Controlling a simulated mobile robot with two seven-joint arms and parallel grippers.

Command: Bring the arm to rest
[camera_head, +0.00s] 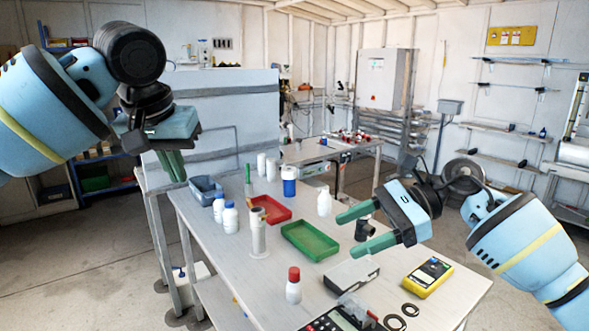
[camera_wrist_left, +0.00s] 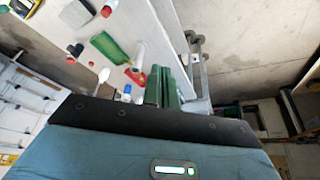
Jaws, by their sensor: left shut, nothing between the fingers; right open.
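My left arm comes in from the upper left in the head view, and its left gripper (camera_head: 173,166) is raised beside the table's far left corner, above the floor. Its green fingers are together with nothing between them. They also show closed in the left wrist view (camera_wrist_left: 165,86). My right gripper (camera_head: 352,231) is over the right half of the table. Its two green fingers are spread apart and point left, with no object gripped. A small black item (camera_head: 363,229) shows behind the gap between the fingers.
The white table (camera_head: 216,287) holds a red tray (camera_head: 270,209), a green tray (camera_head: 310,240), a blue bin (camera_head: 205,190), a red-capped bottle (camera_head: 293,285), a yellow meter (camera_head: 428,277) and several bottles. A pale panel (camera_head: 237,105) stands behind the left gripper. Floor is open at left.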

